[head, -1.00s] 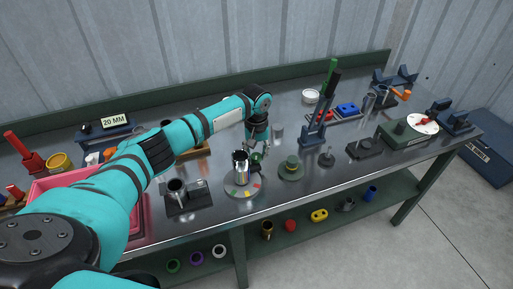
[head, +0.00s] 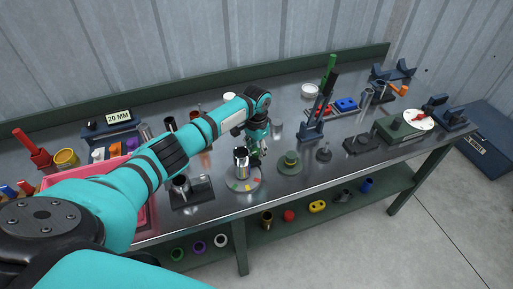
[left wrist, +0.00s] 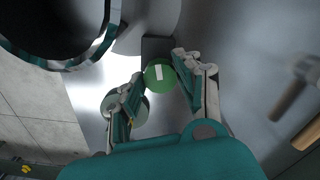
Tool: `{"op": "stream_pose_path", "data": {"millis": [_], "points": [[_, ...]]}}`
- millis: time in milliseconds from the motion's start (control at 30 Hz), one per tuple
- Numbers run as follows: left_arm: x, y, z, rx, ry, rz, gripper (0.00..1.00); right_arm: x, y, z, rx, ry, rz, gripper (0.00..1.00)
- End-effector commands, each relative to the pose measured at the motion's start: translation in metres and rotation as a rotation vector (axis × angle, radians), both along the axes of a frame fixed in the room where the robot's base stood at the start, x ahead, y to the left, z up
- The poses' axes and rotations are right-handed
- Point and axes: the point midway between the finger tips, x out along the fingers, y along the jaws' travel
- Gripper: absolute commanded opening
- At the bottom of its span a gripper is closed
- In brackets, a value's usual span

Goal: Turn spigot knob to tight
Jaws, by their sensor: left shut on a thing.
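A round green knob (left wrist: 160,75) with a white bar mark shows in the left wrist view, between my left gripper's two fingers. My left gripper (left wrist: 160,82) is shut on this knob, with one finger on each side of it. In the head view my left gripper (head: 260,152) points down just right of a shiny metal cylinder (head: 241,158). The cylinder stands upright on a round grey base (head: 243,184) with coloured marks. In the head view the knob is mostly hidden by the gripper. My right gripper is not in view.
A green stepped stand (head: 290,162) is right of the base. A dark lever press (head: 318,115) stands behind it. A small black block with a tube (head: 183,187) is to the left, beside a pink bin (head: 143,214). A dial unit (head: 405,128) sits at the right.

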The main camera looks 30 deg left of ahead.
Motion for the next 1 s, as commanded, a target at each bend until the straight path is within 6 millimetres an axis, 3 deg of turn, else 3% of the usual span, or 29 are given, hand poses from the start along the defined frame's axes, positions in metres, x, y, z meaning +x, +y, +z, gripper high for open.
{"op": "stream_pose_path", "data": {"millis": [400,1000], "points": [[0.0009,0.0003,0.0012,0.000,-0.003,-0.217,0.02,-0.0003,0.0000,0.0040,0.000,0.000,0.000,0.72],[0.0015,0.0004,0.0015,0.000,-0.004,-0.256,0.02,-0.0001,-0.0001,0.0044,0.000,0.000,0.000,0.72]]}}
